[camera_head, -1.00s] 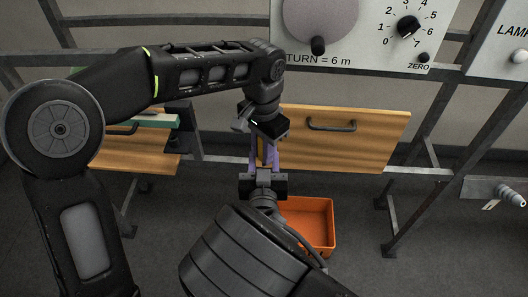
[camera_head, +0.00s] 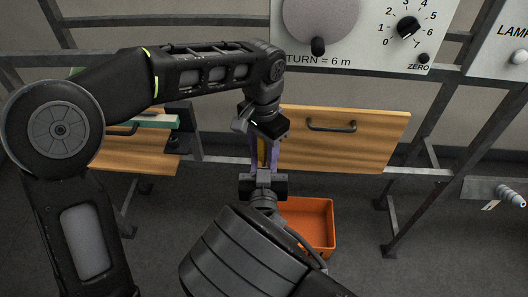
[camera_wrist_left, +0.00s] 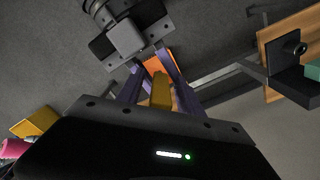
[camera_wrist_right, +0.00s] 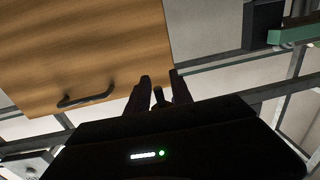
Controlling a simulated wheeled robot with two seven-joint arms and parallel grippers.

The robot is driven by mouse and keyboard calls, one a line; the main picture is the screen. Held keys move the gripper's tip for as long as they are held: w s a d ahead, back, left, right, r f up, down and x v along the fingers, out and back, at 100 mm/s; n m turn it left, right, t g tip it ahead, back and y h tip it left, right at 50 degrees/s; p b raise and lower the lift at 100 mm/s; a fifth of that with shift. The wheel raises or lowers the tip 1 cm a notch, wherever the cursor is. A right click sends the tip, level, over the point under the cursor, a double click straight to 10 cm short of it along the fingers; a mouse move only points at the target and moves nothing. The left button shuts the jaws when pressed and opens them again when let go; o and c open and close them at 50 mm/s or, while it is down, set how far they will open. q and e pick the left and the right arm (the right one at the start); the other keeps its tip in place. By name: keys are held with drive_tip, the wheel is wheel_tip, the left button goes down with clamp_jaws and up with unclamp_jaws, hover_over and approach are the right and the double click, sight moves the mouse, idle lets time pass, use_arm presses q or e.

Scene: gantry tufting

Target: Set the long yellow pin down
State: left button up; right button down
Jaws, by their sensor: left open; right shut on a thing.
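The long yellow pin (camera_head: 262,151) stands roughly upright between my two grippers in the head view. It also shows in the left wrist view (camera_wrist_left: 160,92). My left gripper (camera_head: 264,160) reaches down from above; its purple fingers are open, one on each side of the pin. My right gripper (camera_head: 262,172) is below, pointing up, and is shut on the pin's lower part. In the right wrist view its fingers (camera_wrist_right: 160,88) are dark, with a small dark end between them. The pin's ends are largely hidden by the grippers.
An orange bin (camera_head: 318,228) is low behind my right arm. A wooden drawer front (camera_head: 365,150) with a dark handle stands just behind the grippers. A teal-topped item (camera_head: 158,121) lies at left. Grey frame rails and a dial panel (camera_head: 385,50) are behind. Floor is clear at right.

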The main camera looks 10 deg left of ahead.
use_arm(q)
drive_tip(key=shift+r, duration=4)
drive_tip(key=shift+d, duration=0.1)
